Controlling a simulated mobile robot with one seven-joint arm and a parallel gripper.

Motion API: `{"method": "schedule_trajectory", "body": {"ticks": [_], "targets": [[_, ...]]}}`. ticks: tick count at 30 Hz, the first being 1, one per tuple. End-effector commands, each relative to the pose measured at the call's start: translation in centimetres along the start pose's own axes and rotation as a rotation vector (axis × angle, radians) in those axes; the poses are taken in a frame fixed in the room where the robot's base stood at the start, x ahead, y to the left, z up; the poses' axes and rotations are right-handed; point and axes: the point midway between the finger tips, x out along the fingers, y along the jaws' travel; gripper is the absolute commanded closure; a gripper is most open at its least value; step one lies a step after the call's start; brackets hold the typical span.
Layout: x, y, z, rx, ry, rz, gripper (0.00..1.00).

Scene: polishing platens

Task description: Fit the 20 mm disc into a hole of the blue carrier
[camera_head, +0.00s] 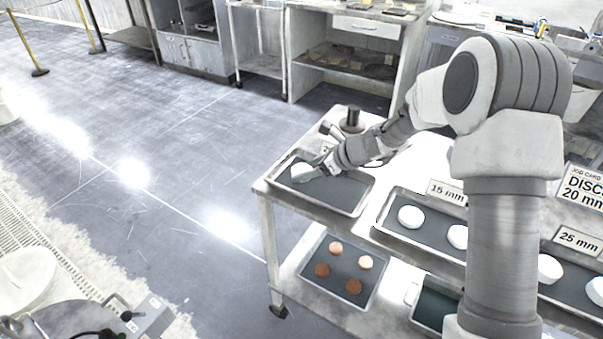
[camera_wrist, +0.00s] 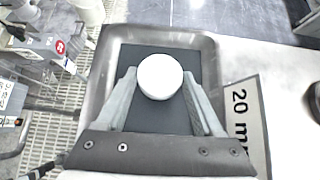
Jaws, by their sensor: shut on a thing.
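A white disc (camera_wrist: 160,76) sits between the two fingers of my gripper (camera_wrist: 160,84) in the wrist view, near the fingertips. The fingers are shut on its sides. The disc also shows in the head view (camera_head: 301,173), over the dark-lined metal tray (camera_head: 345,209) at the table's left end. A label reading "20 m…" (camera_wrist: 241,112) lies beside this tray in the wrist view. I cannot tell whether the disc touches the tray floor. I cannot make out the blue carrier in either view.
Trays with white discs labelled 15 mm (camera_head: 447,191) and 25 mm (camera_head: 577,239) stand to the right, partly behind my arm. A job card (camera_head: 583,190) reads "DISC… 20 mm". A lower-shelf tray (camera_head: 338,286) holds several copper-toned discs. A dark cylindrical object (camera_head: 351,119) stands behind the left tray.

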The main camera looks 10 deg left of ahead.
Motion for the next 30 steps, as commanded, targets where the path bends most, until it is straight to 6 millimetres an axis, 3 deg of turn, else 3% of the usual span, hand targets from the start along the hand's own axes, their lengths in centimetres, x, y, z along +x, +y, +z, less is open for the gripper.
{"method": "schedule_trajectory", "body": {"ticks": [30], "targets": [[-3.2, 0.0, 3.7, -0.001, -0.001, -0.001, 0.8]]}}
